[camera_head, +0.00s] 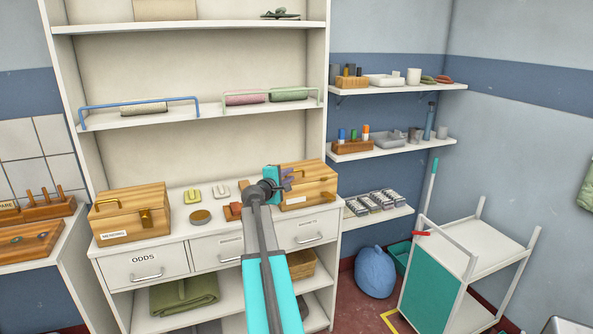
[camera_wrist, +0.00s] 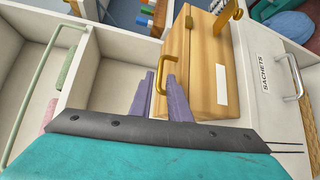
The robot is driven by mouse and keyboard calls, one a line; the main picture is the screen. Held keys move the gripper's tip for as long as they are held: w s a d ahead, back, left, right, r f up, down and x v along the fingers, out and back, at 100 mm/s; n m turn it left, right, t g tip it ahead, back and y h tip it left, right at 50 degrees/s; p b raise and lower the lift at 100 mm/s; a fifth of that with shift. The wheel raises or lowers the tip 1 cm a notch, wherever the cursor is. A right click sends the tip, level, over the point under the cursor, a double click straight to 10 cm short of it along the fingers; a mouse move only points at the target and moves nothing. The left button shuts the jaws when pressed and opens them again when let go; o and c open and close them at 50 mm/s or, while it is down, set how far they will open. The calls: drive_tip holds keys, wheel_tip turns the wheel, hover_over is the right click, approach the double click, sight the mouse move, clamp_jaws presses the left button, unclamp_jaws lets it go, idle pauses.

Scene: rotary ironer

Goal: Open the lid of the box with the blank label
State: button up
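The wooden box (camera_head: 320,175) with the blank white label (camera_head: 296,200) stands on the right of the drawer unit's top, and its lid is closed. In the wrist view, the box (camera_wrist: 206,55) and its blank label (camera_wrist: 222,84) appear turned sideways. A brass loop handle (camera_wrist: 161,64) sticks out at the box's near left end. A brass clasp (camera_wrist: 230,14) sits on its front. My gripper (camera_head: 287,178) is at the box's left end. In the wrist view, its purple fingers (camera_wrist: 160,78) are apart, with the loop handle between their tips; contact cannot be told.
A second wooden box (camera_head: 125,205), with a printed label, stands at the left of the top. Small pads and a round brown disc (camera_head: 200,217) lie between the boxes. Drawers (camera_head: 310,230) are below. A shelf with rails (camera_head: 140,104) is above. A trolley (camera_head: 440,280) stands right.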

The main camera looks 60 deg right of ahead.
sight(296, 170)
drive_tip(key=shift+w+d+f+p, duration=0.15)
drive_tip(key=shift+d+p, duration=0.05)
drive_tip(key=shift+d, duration=0.85)
drive_tip(key=shift+w+d+f+p, duration=0.15)
drive_tip(key=shift+d+p, duration=0.1)
drive_tip(key=shift+d, duration=0.75)
drive_tip(key=shift+w+d+f+p, duration=0.15)
drive_tip(key=shift+d+p, duration=0.05)
drive_tip(key=shift+d, duration=0.85)
drive_tip(key=shift+c, duration=0.3)
clamp_jaws()
drive_tip(key=shift+d+r, duration=0.1)
drive_tip(key=shift+d, duration=0.05)
drive_tip(key=shift+w+p, duration=0.2)
drive_tip(key=shift+p, duration=0.2)
